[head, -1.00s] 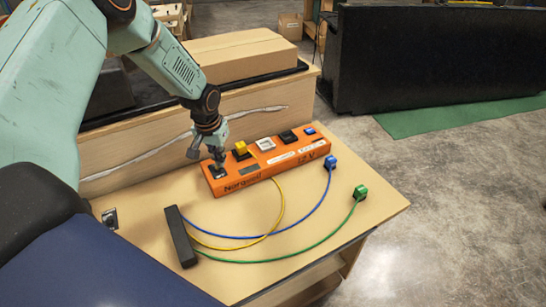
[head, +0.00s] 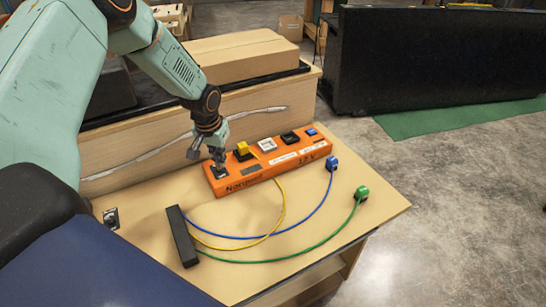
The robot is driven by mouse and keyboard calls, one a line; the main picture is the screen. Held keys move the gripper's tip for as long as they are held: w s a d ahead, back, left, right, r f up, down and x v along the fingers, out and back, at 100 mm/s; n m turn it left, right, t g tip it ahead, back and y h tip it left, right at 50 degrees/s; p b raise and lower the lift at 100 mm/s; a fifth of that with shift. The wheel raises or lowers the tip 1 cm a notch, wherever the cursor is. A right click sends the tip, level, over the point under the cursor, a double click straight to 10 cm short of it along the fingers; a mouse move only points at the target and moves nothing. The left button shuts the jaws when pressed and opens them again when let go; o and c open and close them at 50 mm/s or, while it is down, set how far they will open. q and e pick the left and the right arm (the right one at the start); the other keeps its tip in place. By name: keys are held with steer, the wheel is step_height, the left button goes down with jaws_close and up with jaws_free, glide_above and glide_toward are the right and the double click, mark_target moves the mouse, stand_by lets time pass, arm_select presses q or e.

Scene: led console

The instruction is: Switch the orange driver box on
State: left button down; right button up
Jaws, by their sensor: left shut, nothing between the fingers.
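The orange driver box (head: 262,177) lies on the wooden table, with the labels "Norwell" and "12 V" on its front. Its top carries a yellow plug (head: 242,148), a white part (head: 267,145), a black part (head: 289,137) and a small blue part (head: 311,132). My left gripper (head: 217,162) is shut and empty, pointing down at the left end of the box's top. My right gripper is not in view.
A black bar (head: 180,236) on the table joins yellow, blue and green cables. The blue plug (head: 331,163) and green plug (head: 361,192) lie loose at right. A small metal-and-black fitting (head: 111,218) sits at the left edge. A cardboard box (head: 238,55) stands on the ledge behind.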

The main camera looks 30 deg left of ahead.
mark_target(225, 177)
arm_select(q)
steer(key=shift+w+d+f, duration=0.1)
steer(key=shift+w+f, duration=0.05)
steer(key=shift+f, duration=0.35)
steer(key=shift+f+b, duration=0.2)
steer(key=shift+b, duration=0.15)
steer(key=shift+f, duration=0.1)
steer(key=shift+f, duration=0.45)
steer(key=shift+f+b, duration=0.25)
steer(key=shift+b, duration=0.15)
